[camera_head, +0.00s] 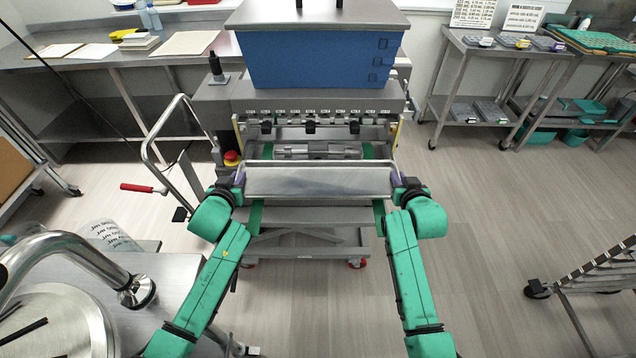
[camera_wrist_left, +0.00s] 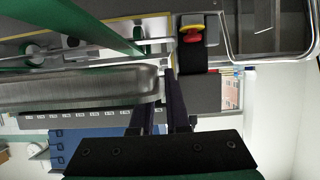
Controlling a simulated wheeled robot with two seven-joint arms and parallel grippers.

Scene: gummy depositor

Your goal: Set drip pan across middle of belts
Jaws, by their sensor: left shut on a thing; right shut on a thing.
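The drip pan (camera_head: 318,181), a long shallow grey metal tray, lies crosswise in front of the depositor, over the two green belts (camera_head: 256,216). I cannot tell whether it touches them or is held just above. My left gripper (camera_head: 240,179) is shut on its left end and my right gripper (camera_head: 397,178) on its right end. In the left wrist view the pan (camera_wrist_left: 80,90) reaches the dark fingers of the left gripper (camera_wrist_left: 165,102). The belts show in front of and behind the pan; their middle stretch is hidden under it.
The depositor has a blue hopper (camera_head: 318,62) above a row of nozzles. A steel table (camera_head: 150,290) is at the front left.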

